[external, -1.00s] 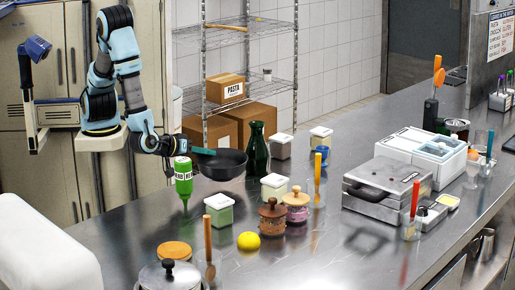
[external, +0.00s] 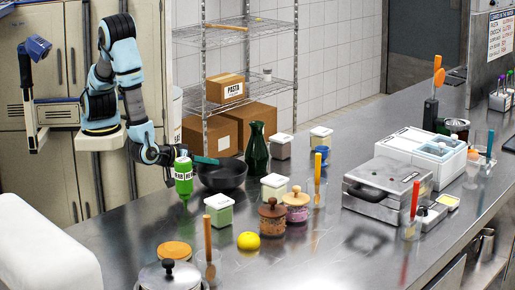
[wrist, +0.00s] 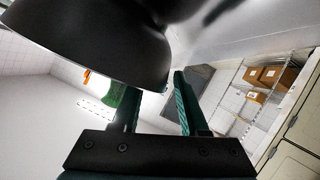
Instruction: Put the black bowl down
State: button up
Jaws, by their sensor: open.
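The black bowl (external: 222,178) stands upright, apparently on the steel counter (external: 330,250), between the green squeeze bottle and the dark green bottle. It fills the upper left of the wrist view (wrist: 90,45). My gripper (external: 205,160) is at the bowl's left rim in the external view. In the wrist view my gripper's two green fingers (wrist: 155,85) are spread apart, with the bowl just beyond them. The left finger's tip is hidden at or behind the bowl's edge, so I cannot tell whether it touches.
A green squeeze bottle (external: 184,178) is close to the left of the bowl. A dark green bottle (external: 257,148) is behind it on the right. Lidded jars (external: 274,187) and (external: 219,209) are in front.

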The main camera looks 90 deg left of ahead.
jog(key=shift+r, duration=0.1)
jog(key=b+v, duration=0.1)
jog(key=v, duration=1.1)
jog(key=shift+b, duration=0.35)
